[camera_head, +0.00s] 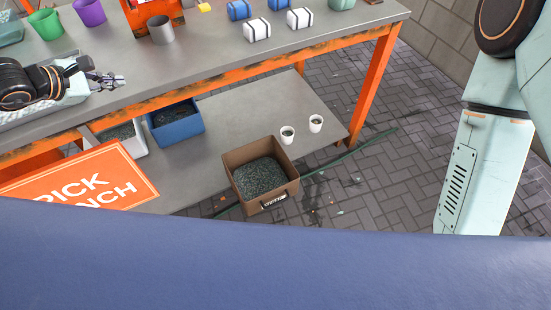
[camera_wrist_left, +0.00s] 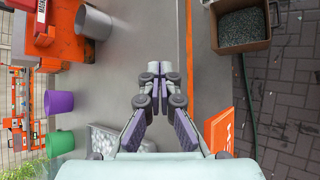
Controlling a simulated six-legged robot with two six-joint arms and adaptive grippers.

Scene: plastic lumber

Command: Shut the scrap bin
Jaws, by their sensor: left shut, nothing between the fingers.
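A brown open-topped bin (camera_head: 283,195) with a label on its front is at the front edge of the lower shelf, and I take it to be the scrap bin. Dark granules fill it, and no lid shows over it. It also shows at the upper right of the left wrist view (camera_wrist_left: 263,47). My left gripper (camera_head: 118,80) is over the bench top at the left, well apart from the brown bin. Its fingers are together and empty in the left wrist view (camera_wrist_left: 160,72). My right gripper is out of view; only part of that arm shows at the right.
A blue bin (camera_head: 190,130) and a white bin (camera_head: 134,145) stand on the lower shelf (camera_head: 235,115). Two white cups (camera_head: 287,140) are near the brown bin. An orange sign (camera_head: 60,192) is at the lower left. A green hose (camera_head: 350,153) lies on the paved floor.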

